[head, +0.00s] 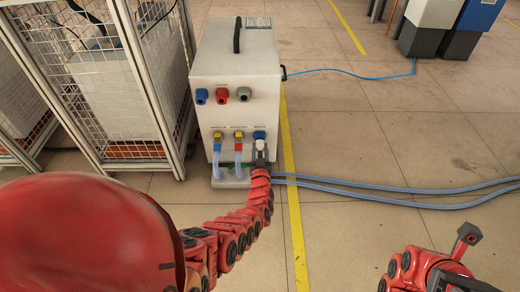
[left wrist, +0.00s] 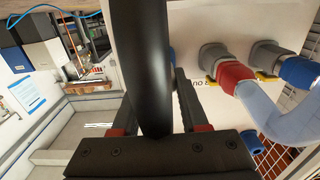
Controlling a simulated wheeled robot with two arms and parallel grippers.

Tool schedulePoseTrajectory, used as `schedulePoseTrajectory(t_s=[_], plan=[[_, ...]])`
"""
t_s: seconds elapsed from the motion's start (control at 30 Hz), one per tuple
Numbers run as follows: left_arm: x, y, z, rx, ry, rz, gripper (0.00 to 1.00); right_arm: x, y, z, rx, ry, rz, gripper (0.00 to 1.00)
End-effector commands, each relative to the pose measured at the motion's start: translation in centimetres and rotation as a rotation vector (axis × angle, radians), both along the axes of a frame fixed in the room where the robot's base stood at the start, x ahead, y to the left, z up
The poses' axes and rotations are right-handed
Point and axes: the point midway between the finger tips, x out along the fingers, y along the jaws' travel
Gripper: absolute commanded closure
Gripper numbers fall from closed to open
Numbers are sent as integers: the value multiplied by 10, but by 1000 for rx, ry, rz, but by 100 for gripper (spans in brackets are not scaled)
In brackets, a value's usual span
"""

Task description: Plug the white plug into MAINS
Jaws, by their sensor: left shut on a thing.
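The white heater unit (head: 235,60) stands upright on the floor. A small white plug (head: 260,146) shows low on its front right, just below a blue socket (head: 259,134) and lined up with it. I cannot tell whether they are joined. My left gripper (head: 260,162) is shut on the plug, close to the panel. In the left wrist view a thick black cylinder (left wrist: 148,60), perhaps its cable, runs between the fingers and hides the plug's front end. The labels are too small to read MAINS. My right arm (head: 430,265) is at the lower right, its jaws unclear.
Two hose connectors with pale hoses (head: 238,160) sit left of the plug. Blue, red and grey fittings (head: 222,95) are higher on the panel. A wire cage (head: 110,70) stands close on the left. Blue-grey hoses (head: 400,190) cross the floor rightward.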

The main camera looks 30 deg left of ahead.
Motion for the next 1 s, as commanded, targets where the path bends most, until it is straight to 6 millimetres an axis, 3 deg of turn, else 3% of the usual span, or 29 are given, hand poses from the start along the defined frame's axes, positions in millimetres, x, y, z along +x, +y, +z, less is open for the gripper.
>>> schedulePoseTrajectory(t_s=[1.0], plan=[[5,3,0,0,-1,0,100,0,0,-5,0,0,0,50]])
